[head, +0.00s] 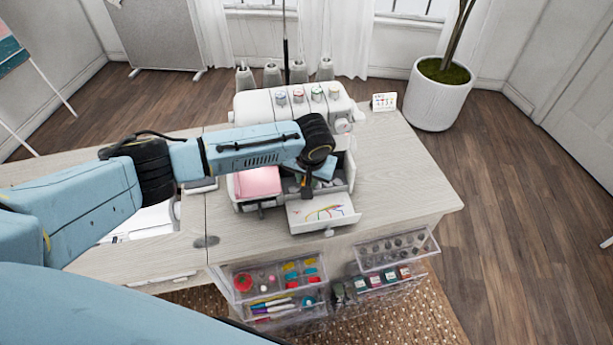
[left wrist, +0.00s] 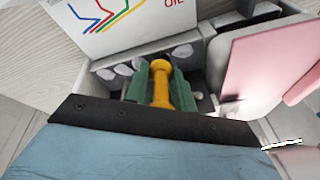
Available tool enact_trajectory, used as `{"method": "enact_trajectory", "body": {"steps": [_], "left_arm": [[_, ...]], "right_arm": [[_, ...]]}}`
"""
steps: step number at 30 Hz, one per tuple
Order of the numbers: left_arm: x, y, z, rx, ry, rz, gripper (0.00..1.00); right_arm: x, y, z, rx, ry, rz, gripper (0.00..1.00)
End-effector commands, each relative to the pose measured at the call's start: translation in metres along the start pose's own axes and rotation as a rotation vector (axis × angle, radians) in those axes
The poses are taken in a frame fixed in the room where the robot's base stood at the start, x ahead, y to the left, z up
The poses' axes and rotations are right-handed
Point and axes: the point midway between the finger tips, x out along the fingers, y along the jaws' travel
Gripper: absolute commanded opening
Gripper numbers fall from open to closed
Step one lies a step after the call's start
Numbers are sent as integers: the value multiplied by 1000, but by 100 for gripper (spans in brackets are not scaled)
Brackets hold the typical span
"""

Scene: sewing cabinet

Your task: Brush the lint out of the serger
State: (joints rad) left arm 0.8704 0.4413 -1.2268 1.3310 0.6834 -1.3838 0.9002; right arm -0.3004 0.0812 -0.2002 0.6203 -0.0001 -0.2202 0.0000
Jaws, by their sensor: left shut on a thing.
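The white serger (head: 290,103) stands on the table with its front cover (head: 322,213) folded down, showing a coloured threading diagram. My left gripper (head: 307,188) reaches down into the open front of the serger. In the left wrist view its green fingers (left wrist: 159,92) are shut on a yellow-handled tool (left wrist: 161,70), probably the lint brush. The tool's bristle end cannot be made out. Pale grey lint clumps (left wrist: 124,69) lie in the open bay beside the fingers, and another clump (left wrist: 182,51) lies near the cover hinge. My right gripper is not in view.
A pink panel (head: 257,181) stands left of the open bay, close to my gripper. Thread cones (head: 272,75) rise behind the serger. A small card (head: 384,101) stands at the back right. Clear drawers (head: 280,285) stick out below the table edge. The tabletop at right is clear.

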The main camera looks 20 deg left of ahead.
Motion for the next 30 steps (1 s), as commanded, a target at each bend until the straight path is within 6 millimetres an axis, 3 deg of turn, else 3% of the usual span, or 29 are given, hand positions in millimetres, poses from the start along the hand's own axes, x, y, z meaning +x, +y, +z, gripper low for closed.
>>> {"method": "enact_trajectory", "body": {"steps": [30], "left_arm": [[2,20,-10,1,-1,0,0]], "right_arm": [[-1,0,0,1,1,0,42]]}}
